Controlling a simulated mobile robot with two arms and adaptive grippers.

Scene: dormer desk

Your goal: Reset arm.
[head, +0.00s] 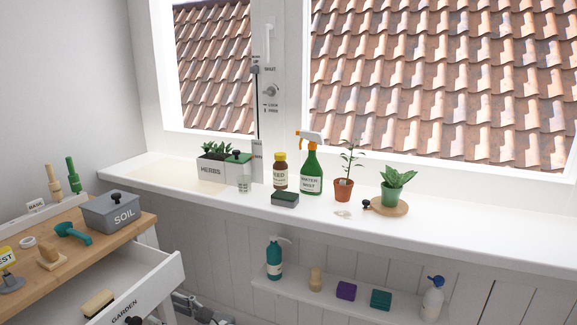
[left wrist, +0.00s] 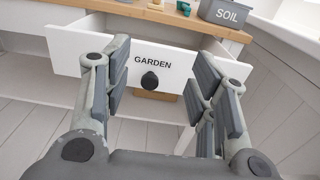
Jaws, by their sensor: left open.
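My left gripper (left wrist: 160,70) is open and empty in the left wrist view, its fingers spread to either side of the drawer's black knob (left wrist: 150,80) as seen from the wrist. Whether the fingers touch the knob cannot be told, but a gap shows on both sides. The white drawer labelled GARDEN (left wrist: 185,62) stands pulled out of the wooden-topped desk. In the head view part of my left arm shows at the bottom edge, beside the open drawer (head: 165,283). My right gripper is not in view.
The desk top (head: 75,258) holds a grey SOIL box (head: 112,212) and a teal scoop (head: 73,233). A brush (head: 98,304) lies in the drawer. The white windowsill (head: 455,235) carries a herb planter, bottles and potted plants. A lower shelf (head: 325,297) holds several small items.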

